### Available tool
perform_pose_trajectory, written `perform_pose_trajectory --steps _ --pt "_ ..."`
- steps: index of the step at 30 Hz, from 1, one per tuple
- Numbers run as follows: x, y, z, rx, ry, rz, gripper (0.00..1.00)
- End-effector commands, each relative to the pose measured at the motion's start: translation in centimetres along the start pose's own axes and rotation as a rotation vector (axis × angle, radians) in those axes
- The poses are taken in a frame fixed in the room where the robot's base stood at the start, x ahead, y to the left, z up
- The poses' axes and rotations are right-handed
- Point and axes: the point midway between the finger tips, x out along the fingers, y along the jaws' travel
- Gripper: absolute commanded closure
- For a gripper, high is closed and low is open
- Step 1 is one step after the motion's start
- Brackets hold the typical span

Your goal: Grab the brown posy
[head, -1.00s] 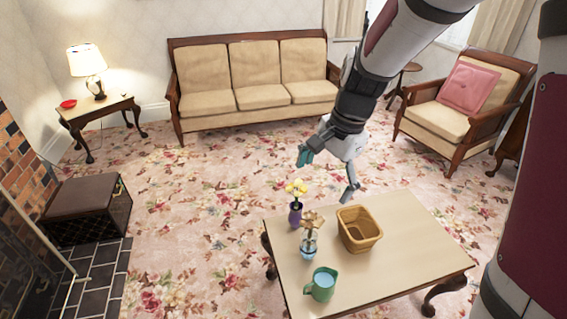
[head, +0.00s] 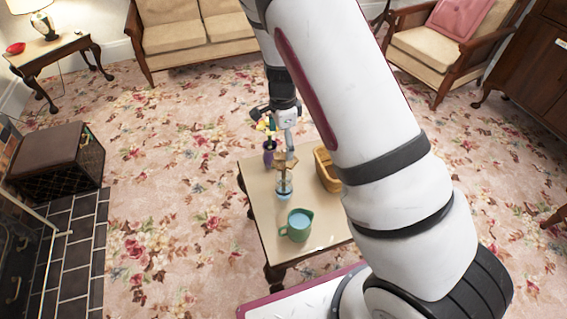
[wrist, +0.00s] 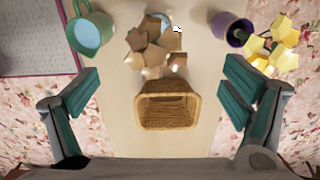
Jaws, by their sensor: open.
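The brown posy (head: 285,166) stands in a light blue vase (head: 284,189) on the coffee table (head: 268,222). In the wrist view the brown posy (wrist: 150,42) shows from above at the top middle, beyond the basket. My gripper (head: 276,120) is above the table's far end, near the yellow flowers in the head view. In the wrist view my gripper (wrist: 160,95) is open, with its teal fingers wide apart and nothing between them touching. The posy lies ahead of the fingertips, roughly centred between them.
A wicker basket (wrist: 168,108) sits below the gripper. A green mug (head: 297,225) stands nearer the front. A purple vase (head: 268,156) with yellow flowers (wrist: 272,43) stands at the other side of the posy. A footstool (head: 55,160) is on the left.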

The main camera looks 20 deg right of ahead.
Motion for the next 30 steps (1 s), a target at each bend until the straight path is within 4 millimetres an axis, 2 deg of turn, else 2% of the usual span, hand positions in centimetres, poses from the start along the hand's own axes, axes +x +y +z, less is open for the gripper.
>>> perform_pose_trajectory --steps 3,13,21,29,30 --pt "1.7 0.0 0.0 0.0 0.0 0.001 0.07" --pt "3.7 0.3 0.1 0.0 0.0 0.002 0.07" --pt "7.4 0.6 0.2 -0.002 -0.001 0.002 0.07" --pt "7.7 0.6 0.2 -0.002 -0.001 -0.001 0.07" --pt "7.7 0.6 0.2 -0.002 -0.001 -0.001 0.16"
